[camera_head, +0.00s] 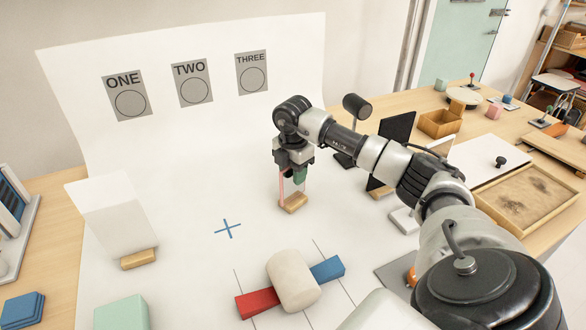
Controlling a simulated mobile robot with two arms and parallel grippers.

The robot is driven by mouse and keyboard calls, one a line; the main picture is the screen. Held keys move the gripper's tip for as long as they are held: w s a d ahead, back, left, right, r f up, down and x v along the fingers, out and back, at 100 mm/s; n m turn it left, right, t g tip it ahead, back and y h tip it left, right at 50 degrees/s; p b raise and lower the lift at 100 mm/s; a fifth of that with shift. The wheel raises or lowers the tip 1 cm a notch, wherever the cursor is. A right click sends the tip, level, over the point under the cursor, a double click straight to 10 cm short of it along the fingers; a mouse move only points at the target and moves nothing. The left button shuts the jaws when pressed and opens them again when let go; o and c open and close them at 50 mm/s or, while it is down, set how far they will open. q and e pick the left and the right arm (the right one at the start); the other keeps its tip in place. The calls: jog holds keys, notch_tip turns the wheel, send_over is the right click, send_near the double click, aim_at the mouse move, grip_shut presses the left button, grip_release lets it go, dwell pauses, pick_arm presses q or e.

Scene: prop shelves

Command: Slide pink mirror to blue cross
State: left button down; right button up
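A blue cross (228,229) is marked on the white sheet near the middle. To its right and a little farther back stands a small upright piece with thin pink side edges on a wooden base (294,204); it looks like the pink mirror. My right gripper (297,174) points down at this piece from above and hides much of its upper part. A green patch shows between the gripper and the base. Whether the fingers are closed on the piece cannot be made out. My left gripper is not in view.
A blank white panel on a wooden foot (138,259) stands left of the cross. A cream block (293,281) lies across a red and blue bar in front. A black panel (391,148) stands behind my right arm. The sheet around the cross is clear.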

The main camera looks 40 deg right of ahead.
grip_shut()
jog(key=shift+r+p, duration=0.25)
jog(key=shift+p, duration=0.15)
dwell(0.5)
jog(key=w+a+p, duration=0.2)
jog(key=a, duration=0.7)
jog(key=w+a+p, duration=0.1)
jog(key=w+a, duration=0.1)
jog(key=a, duration=0.7)
jog(key=shift+w+a+p, duration=0.2)
jog(key=shift+w+p, duration=0.15)
jog(key=shift+p, duration=0.05)
dwell(1.7)
jog(key=shift+f, duration=0.25)
dwell(0.5)
